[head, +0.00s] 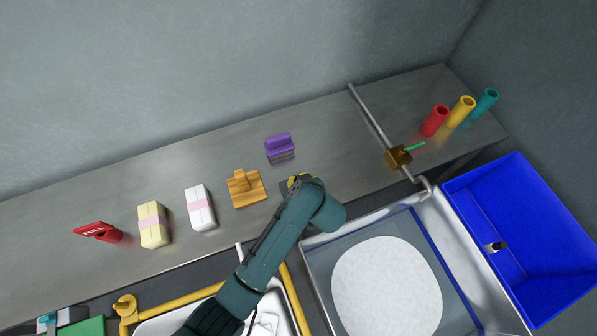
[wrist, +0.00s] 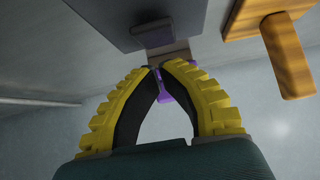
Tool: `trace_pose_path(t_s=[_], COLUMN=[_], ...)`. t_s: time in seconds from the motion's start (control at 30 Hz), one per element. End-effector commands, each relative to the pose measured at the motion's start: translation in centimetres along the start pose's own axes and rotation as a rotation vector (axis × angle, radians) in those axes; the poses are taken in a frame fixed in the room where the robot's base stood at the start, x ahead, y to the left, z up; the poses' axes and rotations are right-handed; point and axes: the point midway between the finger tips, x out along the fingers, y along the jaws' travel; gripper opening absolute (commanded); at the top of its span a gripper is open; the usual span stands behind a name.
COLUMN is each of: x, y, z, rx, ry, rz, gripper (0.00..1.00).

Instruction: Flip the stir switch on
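In the wrist view a dark grey box or plate (wrist: 125,15) with a small grey tab (wrist: 152,34) is just beyond my fingertips; it may be the stir switch, but no label shows. My gripper (wrist: 158,68) has its yellow-and-black fingers with tips together, and nothing is seen held between them. The tips are close to the tab; I cannot tell whether they touch it. In the head view my gripper (head: 298,181) is over the dark plate (head: 288,190) on the counter, and my arm hides most of both.
An orange handled block (head: 243,188) is left of my gripper, and a purple block (head: 280,147) is behind it. White (head: 200,208) and cream (head: 153,224) packs stand farther left. A pipe with a brass valve (head: 398,157), a basin (head: 318,270) and a blue bin (head: 530,220) are to the right.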

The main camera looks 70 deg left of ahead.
Motion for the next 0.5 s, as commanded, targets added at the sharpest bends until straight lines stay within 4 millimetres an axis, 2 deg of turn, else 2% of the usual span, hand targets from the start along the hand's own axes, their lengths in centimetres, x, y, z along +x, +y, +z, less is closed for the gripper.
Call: trace_pose_path(t_s=[0.03,0.1,0.17,0.4,0.5], x=[-1.4,-2.5,-3.7,-9.0,-10.4], y=[0.1,0.2,0.2,0.2,0.1], z=[-1.8,-2.8,-2.5,-3.4,-3.7], rx=[-0.002,0.001,0.002,0.002,0.002], ry=[0.002,0.001,0.002,0.002,0.001], rz=[0.002,0.004,0.007,0.006,0.005], gripper=[0.0,0.0,0.0,0.0,0.0])
